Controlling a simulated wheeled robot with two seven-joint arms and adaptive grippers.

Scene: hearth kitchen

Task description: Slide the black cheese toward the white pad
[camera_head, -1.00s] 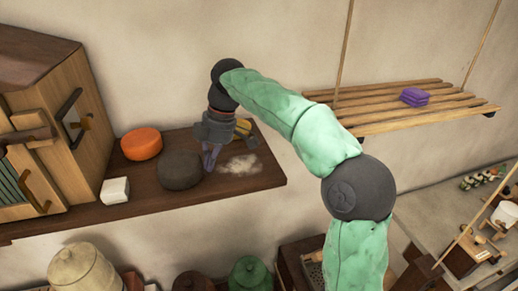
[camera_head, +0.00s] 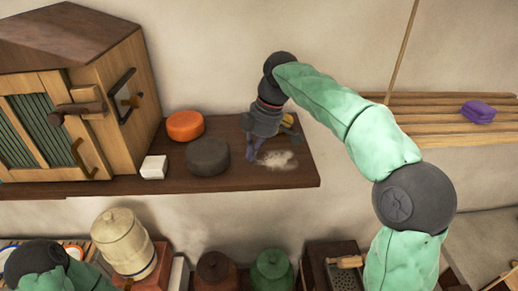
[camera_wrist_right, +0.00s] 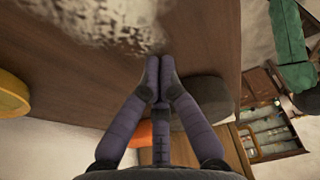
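The black cheese (camera_head: 208,156) is a dark round disc lying flat on the brown wall shelf. The small white block, seemingly the white pad (camera_head: 154,167), sits to its left, apart from it. My right gripper (camera_head: 251,153) is just right of the cheese, with a small gap in the head view. In the right wrist view its fingertips (camera_wrist_right: 159,82) are together with nothing between them, and the black cheese (camera_wrist_right: 205,88) shows beside them, partly hidden by a finger. My left gripper is out of view; only part of my left arm shows at lower left.
An orange cheese (camera_head: 185,125) lies behind the black one. A yellow piece (camera_head: 287,119) is partly hidden behind my right gripper. A pale powdery patch (camera_head: 278,159) marks the shelf (camera_head: 240,180) at right. A wooden cabinet (camera_head: 125,100) stands at the left.

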